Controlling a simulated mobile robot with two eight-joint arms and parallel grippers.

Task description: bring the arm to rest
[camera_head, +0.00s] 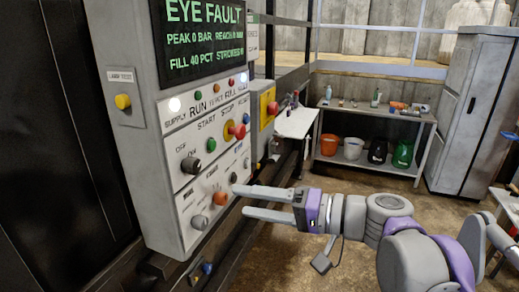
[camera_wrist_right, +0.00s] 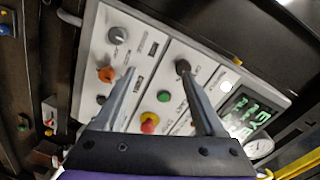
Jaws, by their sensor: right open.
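My right gripper (camera_head: 240,201) is open and empty, its fingers pointing left at the lower control panel (camera_head: 176,140). The fingertips are close to the orange knob (camera_head: 220,198); contact cannot be told. In the right wrist view the open fingers (camera_wrist_right: 157,70) spread in front of the panel, with the orange knob (camera_wrist_right: 106,74) left of them and the black knob (camera_wrist_right: 182,67) near the right fingertip. A green button (camera_wrist_right: 163,96) and a red stop button (camera_wrist_right: 149,122) show between the fingers. My left gripper is not in view.
The display (camera_head: 203,35) reads EYE FAULT, FILL 40 PCT. A yellow box with a red button (camera_head: 272,107) juts out beyond the panel. A shelf (camera_head: 373,165) with buckets and a grey cabinet (camera_head: 470,110) stand at the back. Open floor lies between.

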